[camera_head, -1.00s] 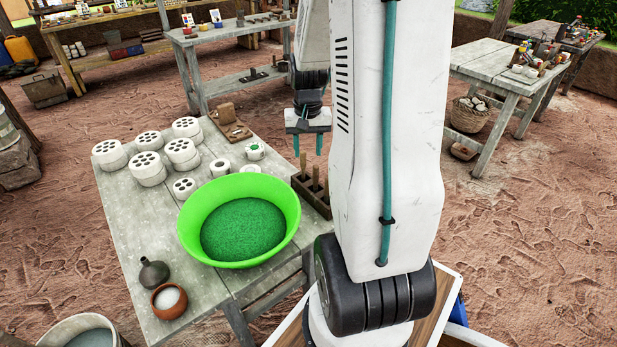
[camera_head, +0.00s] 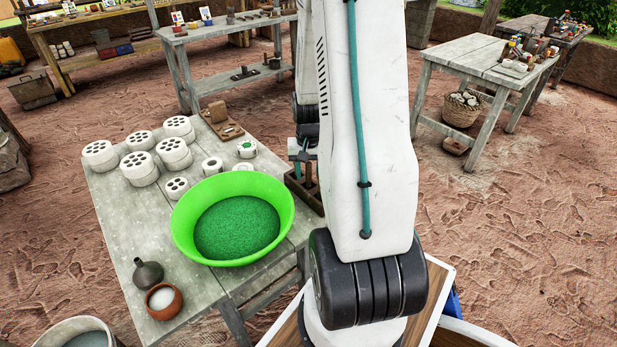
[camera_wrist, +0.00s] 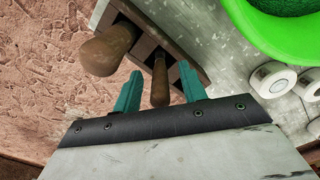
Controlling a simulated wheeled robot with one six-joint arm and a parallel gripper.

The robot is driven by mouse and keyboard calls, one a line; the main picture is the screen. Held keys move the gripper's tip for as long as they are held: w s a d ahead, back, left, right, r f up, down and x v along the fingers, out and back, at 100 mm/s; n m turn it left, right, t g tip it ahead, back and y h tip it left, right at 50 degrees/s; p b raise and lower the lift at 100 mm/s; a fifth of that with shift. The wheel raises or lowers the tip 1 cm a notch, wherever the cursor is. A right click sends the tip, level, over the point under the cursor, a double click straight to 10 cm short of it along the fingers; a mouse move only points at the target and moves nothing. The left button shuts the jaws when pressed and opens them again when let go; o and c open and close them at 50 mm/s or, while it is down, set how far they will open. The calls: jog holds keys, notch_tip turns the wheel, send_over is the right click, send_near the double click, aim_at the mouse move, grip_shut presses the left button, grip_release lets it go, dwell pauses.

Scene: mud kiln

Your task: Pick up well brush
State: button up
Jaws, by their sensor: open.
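A dark wooden rack (camera_head: 305,193) at the right edge of the grey table holds upright wooden-handled tools. In the wrist view the rack (camera_wrist: 187,52) shows a thick brown handle (camera_wrist: 107,50) and a thinner handle (camera_wrist: 160,82). I cannot tell which is the well brush, because the working ends are hidden in the rack. My gripper (camera_head: 302,148) is over the rack, partly hidden by my arm. In the wrist view its teal fingers (camera_wrist: 160,70) are open, with the thinner handle between them and the thick one outside, to the left.
A green bowl (camera_head: 181,233) of green grains stands close beside the rack. White perforated cylinders (camera_head: 142,170), a dark jug (camera_head: 148,273) and a clay pot (camera_head: 163,300) share the table. Bare ground lies right of the rack.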

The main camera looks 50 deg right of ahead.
grip_shut()
